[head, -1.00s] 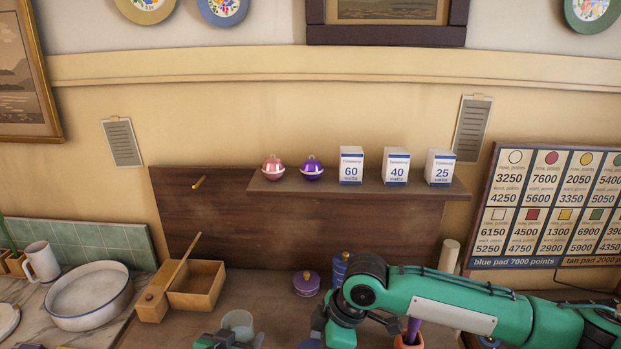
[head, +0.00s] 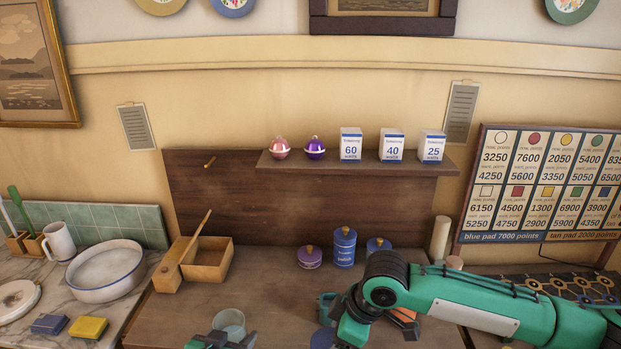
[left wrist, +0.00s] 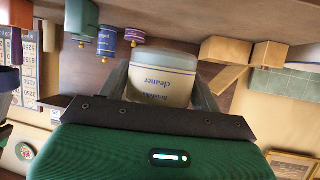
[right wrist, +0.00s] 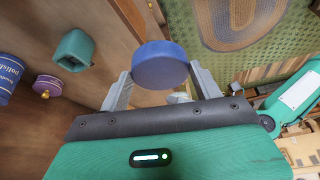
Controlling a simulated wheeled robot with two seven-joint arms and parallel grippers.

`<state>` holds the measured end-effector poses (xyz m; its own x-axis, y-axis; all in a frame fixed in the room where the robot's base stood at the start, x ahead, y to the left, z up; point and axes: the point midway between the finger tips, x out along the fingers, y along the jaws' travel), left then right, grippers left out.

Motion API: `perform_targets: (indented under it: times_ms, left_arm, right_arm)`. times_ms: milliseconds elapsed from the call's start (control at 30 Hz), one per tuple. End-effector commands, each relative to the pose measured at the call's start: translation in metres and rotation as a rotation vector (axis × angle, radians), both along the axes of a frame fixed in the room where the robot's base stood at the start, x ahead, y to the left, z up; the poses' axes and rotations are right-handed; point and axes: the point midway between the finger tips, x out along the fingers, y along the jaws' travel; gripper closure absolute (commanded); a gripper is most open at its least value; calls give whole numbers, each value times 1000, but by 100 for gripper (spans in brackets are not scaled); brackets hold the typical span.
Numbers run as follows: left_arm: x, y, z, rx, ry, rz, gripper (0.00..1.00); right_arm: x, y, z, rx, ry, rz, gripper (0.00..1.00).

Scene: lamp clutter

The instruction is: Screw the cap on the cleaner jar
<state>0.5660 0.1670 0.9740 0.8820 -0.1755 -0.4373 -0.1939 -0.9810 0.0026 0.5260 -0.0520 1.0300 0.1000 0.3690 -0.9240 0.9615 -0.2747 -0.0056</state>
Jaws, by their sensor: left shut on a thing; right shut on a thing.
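My left gripper (head: 222,342) is shut on the cleaner jar (head: 229,321), low in the head view. The left wrist view shows the pale jar (left wrist: 162,78) between the fingers, its "cleaner" label upside down in that picture. In the head view the jar's top looks open. My right gripper (right wrist: 160,88) is shut on a round blue cap (right wrist: 160,64), held by its sides. In the head view the cap (head: 322,339) shows only partly at the bottom edge, to the right of the jar and apart from it.
A teal block-like piece (head: 327,308) stands near my right arm. A wooden box (head: 207,258) is at left. The bench between box and jars is clear.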

Motion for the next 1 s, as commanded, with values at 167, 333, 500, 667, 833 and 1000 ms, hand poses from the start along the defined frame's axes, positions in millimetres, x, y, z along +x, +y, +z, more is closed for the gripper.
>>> perform_targets:
  times_ms: [167,333,500,667,833,1000]
  left_arm:
    - [-17,5,3,-2,-1,25,82]
    - [-37,12,7,-5,-2,61,82]
    - [-58,21,12,-5,-2,101,82]
    - [-78,30,17,-3,-1,139,82]
    - [-93,39,22,1,0,173,82]
    - [-102,43,25,3,1,192,82]
  right_arm:
    - [-1,-27,1,-2,-1,-186,57]
    - [-2,-60,5,-4,-1,-439,57]
    - [-5,-93,10,-5,-2,-707,57]
    - [-8,-123,17,-5,-3,-953,57]
    - [-12,-148,23,-7,-1,-1157,57]
    - [-15,-160,27,-6,0,-1269,57]
